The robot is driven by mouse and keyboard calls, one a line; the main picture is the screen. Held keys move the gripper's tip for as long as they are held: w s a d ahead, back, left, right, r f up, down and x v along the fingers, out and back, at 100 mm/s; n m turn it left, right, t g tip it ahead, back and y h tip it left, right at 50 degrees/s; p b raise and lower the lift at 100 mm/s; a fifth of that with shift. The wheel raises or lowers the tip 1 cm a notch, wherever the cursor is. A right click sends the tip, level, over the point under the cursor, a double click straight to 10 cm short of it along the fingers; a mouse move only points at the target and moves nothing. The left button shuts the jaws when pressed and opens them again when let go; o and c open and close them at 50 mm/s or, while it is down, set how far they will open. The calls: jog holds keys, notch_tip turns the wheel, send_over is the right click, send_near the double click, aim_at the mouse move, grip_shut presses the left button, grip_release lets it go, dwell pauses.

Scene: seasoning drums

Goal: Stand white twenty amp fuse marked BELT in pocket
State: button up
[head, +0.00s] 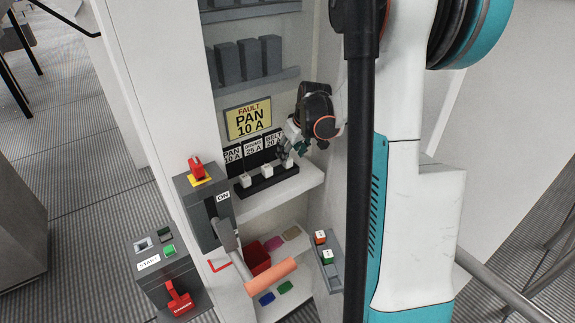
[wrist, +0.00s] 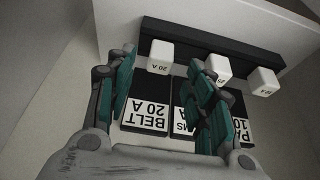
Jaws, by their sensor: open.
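A white fuse (wrist: 160,56) marked 20 A stands at the left end of a black strip (wrist: 230,48) in the wrist view. The word BELT shows on a label plate, BELT 20 A (wrist: 147,113), not readably on the fuse. In the head view the black strip (head: 256,187) lies on a white shelf below the label plates. My gripper (wrist: 162,58) is open, its two green-padded fingers spread with the 20 A fuse showing between the tips; I cannot tell how far beyond them it is. In the head view my gripper (head: 289,145) is at the strip's right end.
White fuses marked 25 A (wrist: 217,66) and one (wrist: 264,82) with small writing stand beside it, close to my right finger. A yellow sign (head: 248,118) reads FAULT PAN 10 A. Below are a lever (head: 270,279) and a grey tray (head: 329,262) with red and green blocks.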

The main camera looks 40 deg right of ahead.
aim_at(289, 159)
jog(key=x, duration=0.3)
jog(key=shift+w+f, duration=0.2)
jog(key=shift+f, duration=0.1)
jog(key=c, duration=1.1)
jog(key=shift+r, duration=0.15)
jog(key=shift+c, duration=0.2)
